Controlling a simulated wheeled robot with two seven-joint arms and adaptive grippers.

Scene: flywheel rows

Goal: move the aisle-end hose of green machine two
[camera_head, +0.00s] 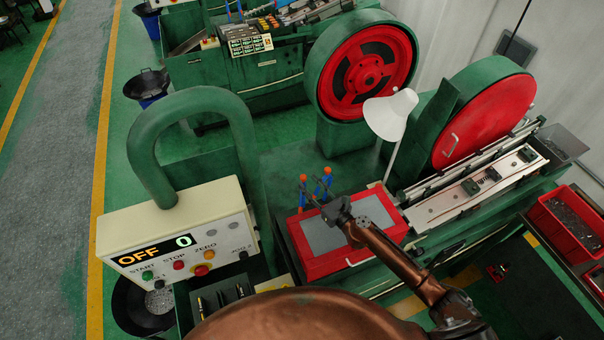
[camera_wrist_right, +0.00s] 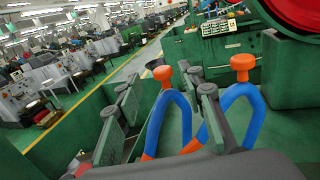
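Two blue hoses with orange tips stand side by side at the back left of the red-rimmed tray on the near green machine. The left, aisle-side hose (camera_head: 303,179) shows in the right wrist view (camera_wrist_right: 163,74) as an arch between my finger pads. The other hose (camera_head: 327,172) stands to its right, partly behind the right finger in the wrist view (camera_wrist_right: 243,63). My right gripper (camera_head: 332,206) is over the tray beside the hoses, its fingers apart (camera_wrist_right: 163,115). A gap shows left of the hose; contact cannot be told. My left gripper is not in view.
A cream control box (camera_head: 180,240) reading OFF and 0 stands at the left under a thick green pipe (camera_head: 190,100). The red-rimmed tray (camera_head: 322,267) lies under my gripper. A white lamp (camera_head: 390,113) and red flywheels (camera_head: 365,70) stand behind. A red bin (camera_head: 565,222) is at the right.

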